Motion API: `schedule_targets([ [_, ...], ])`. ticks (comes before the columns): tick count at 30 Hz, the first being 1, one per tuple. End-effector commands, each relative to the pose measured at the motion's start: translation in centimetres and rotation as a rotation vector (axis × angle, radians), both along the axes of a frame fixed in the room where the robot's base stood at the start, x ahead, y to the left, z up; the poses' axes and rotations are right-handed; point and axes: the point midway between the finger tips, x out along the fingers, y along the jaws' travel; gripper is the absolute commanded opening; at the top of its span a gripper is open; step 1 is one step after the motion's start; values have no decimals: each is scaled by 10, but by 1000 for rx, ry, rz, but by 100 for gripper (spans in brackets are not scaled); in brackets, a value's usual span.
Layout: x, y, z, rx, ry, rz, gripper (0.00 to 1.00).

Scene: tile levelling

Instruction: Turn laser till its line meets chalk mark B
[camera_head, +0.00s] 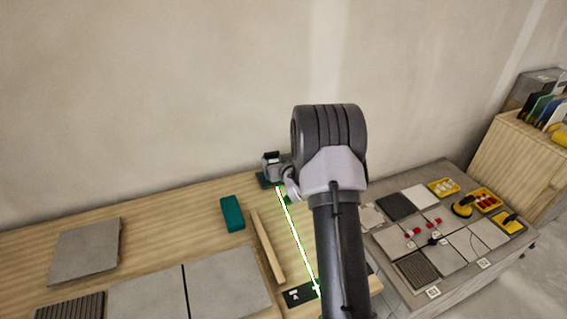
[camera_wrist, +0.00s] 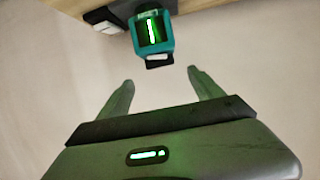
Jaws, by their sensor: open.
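The teal laser (camera_wrist: 152,32) shows in the wrist view with a lit green window, just beyond and between my fingertips. My gripper (camera_wrist: 160,76) is open, its two fingers apart with nothing between them. In the head view, part of the laser's teal body (camera_head: 263,181) shows beside my wrist, and my arm hides the rest. A bright green-white laser line (camera_head: 298,236) runs from it across the wood to a dark strip (camera_head: 292,301). It meets the strip right of the label A. Mark B is not visible; my arm covers the strip's middle.
A wooden stick (camera_head: 267,246) and a teal block (camera_head: 232,213) lie left of the line. Grey tiles (camera_head: 228,283) cover the front left, and a loose tile (camera_head: 86,250) lies behind. Right of my arm, a grey table (camera_head: 440,290) holds tiles and yellow trays. A wall stands behind.

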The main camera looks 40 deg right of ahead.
Motion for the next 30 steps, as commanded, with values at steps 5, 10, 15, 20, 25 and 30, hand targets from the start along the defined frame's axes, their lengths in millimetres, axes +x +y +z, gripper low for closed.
schedule_targets([
  [5,-47,16,24,1,0,-1,76],
  [10,-72,25,32,0,1,0,76],
  [15,-78,28,34,1,1,0,76],
  [20,-77,28,33,1,1,0,76],
  [25,-77,28,34,1,1,0,76],
  [30,-78,58,84,32,53,-19,76],
])
